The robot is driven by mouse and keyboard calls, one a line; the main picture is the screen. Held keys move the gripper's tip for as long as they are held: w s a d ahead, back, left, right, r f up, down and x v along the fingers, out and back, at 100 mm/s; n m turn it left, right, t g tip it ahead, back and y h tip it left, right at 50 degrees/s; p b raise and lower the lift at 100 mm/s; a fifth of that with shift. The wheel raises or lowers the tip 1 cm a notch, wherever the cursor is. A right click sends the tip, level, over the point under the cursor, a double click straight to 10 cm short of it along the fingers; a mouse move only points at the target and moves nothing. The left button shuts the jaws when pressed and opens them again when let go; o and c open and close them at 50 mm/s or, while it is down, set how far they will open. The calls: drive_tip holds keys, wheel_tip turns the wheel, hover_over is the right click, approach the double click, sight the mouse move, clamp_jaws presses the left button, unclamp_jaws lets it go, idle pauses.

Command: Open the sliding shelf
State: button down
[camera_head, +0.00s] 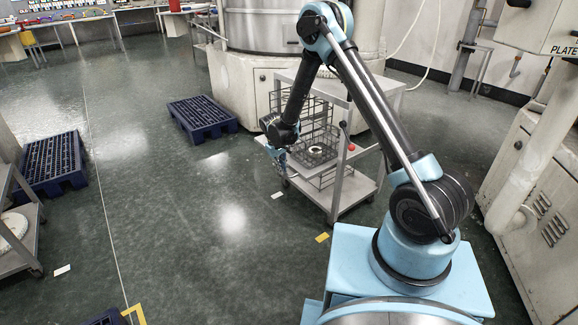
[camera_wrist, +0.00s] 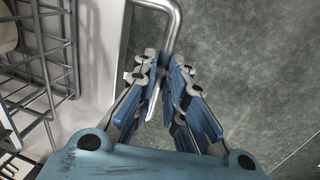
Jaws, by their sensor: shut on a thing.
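A grey metal trolley (camera_head: 346,192) stands right of my gripper in the head view. Its sliding shelf (camera_wrist: 101,45) appears as a pale panel at the left of the wrist view, with a bent metal bar handle (camera_wrist: 172,28) at its side. My gripper (camera_head: 277,158) is at the trolley's left side. In the wrist view, my gripper (camera_wrist: 165,72) is shut on the handle, which runs between its fingers. The fingers hide part of the bar. How far the shelf is drawn out is hard to tell.
Wire baskets (camera_head: 320,143) sit in the trolley; wire racks (camera_wrist: 58,50) show beside the handle. A red knob (camera_head: 351,147) is on the trolley. A large machine (camera_head: 235,82) stands behind. Blue pallets (camera_head: 203,118) lie left. The floor (camera_head: 190,220) between is clear.

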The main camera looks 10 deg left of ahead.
drive_tip(key=shift+s+a, duration=0.4)
drive_tip(key=shift+s, duration=0.05)
drive_tip(key=c, duration=1.7)
unclamp_jaws()
drive_tip(key=shift+o, duration=0.2)
wheel_tip(320, 180, up, 12)
drive_tip(key=s+a, duration=0.1)
drive_tip(key=shift+s+a+f, duration=0.15)
drive_tip(key=shift+s+a, duration=0.05)
drive_tip(key=shift+s, duration=0.15)
